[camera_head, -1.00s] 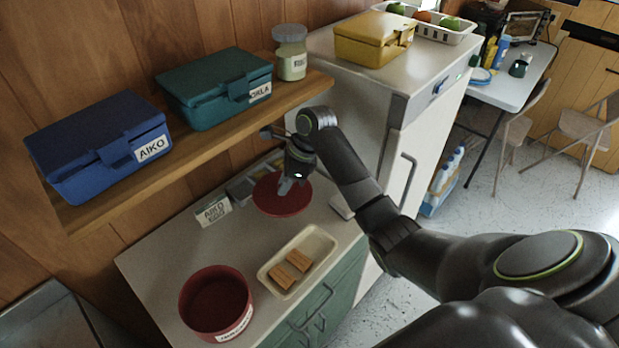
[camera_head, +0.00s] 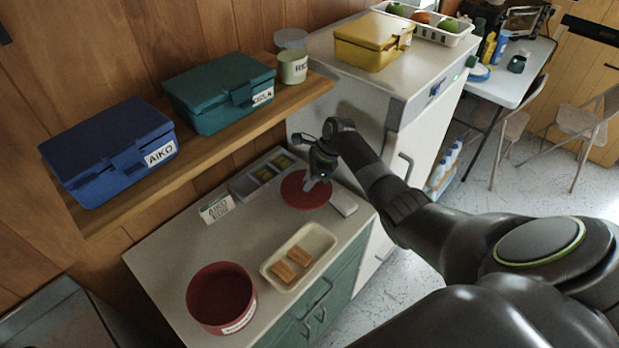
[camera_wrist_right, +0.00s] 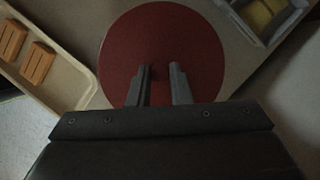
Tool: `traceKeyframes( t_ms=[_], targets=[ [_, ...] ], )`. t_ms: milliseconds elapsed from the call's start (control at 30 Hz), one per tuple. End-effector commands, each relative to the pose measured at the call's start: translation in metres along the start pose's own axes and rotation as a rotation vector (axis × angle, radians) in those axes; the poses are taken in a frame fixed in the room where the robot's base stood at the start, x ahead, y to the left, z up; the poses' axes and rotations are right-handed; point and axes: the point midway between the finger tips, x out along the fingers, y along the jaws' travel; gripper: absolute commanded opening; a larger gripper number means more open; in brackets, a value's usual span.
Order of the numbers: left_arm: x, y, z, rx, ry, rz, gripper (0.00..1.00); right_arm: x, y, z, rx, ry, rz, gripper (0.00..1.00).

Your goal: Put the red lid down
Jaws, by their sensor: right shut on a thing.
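The round dark red lid (camera_head: 292,192) is over the back right of the counter, and I cannot tell whether it touches the top. My right gripper (camera_head: 318,184) is above it, shut on the lid, pointing down. In the right wrist view the lid (camera_wrist_right: 190,50) lies flat under the two fingers (camera_wrist_right: 160,72), which are a little apart at its middle; the gripped part is hidden between them. An open red round container (camera_head: 221,288) with a white label stands at the counter's front left. My left gripper is not in view.
A cream tray (camera_head: 323,240) with two tan blocks (camera_head: 285,271) lies in front of the lid. A grey compartment tray (camera_head: 243,190) and a name card (camera_head: 217,208) are to its left. A pale flat object (camera_head: 343,203) is close on its right. A shelf (camera_head: 205,150) overhangs behind.

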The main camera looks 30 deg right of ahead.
Motion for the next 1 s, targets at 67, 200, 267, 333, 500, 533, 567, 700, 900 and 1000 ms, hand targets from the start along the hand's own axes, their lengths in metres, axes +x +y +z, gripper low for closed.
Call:
traceKeyframes(
  t_ms=[67, 200, 267, 333, 500, 533, 567, 700, 900, 1000],
  targets=[
    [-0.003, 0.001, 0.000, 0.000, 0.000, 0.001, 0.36, 0.000, -0.001, -0.001, -0.001, 0.000, 0.000, 0.00],
    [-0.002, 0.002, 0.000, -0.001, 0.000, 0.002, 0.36, 0.002, -0.001, -0.002, -0.002, -0.001, -0.001, 0.00],
    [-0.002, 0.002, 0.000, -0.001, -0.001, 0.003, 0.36, 0.002, -0.001, -0.002, -0.002, -0.001, -0.001, 0.00],
    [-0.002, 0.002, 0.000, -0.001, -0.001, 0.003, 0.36, 0.002, -0.001, -0.001, -0.001, -0.001, -0.001, 0.00],
    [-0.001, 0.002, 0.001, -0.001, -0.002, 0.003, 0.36, 0.006, -0.001, -0.003, -0.001, -0.001, -0.001, 0.00],
    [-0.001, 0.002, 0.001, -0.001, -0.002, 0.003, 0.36, 0.007, -0.001, -0.004, 0.000, -0.001, -0.001, 0.00],
    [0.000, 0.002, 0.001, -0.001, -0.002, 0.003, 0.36, 0.008, -0.001, -0.004, 0.000, -0.001, -0.001, 0.00],
    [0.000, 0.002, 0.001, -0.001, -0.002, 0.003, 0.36, 0.011, -0.001, -0.005, 0.000, -0.001, -0.001, 0.00],
    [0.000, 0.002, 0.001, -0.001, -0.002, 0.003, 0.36, 0.012, -0.001, -0.006, -0.001, 0.000, -0.001, 0.36],
    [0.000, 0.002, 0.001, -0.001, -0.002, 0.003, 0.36, 0.012, -0.001, -0.006, -0.001, 0.000, -0.001, 0.40]
  ],
)
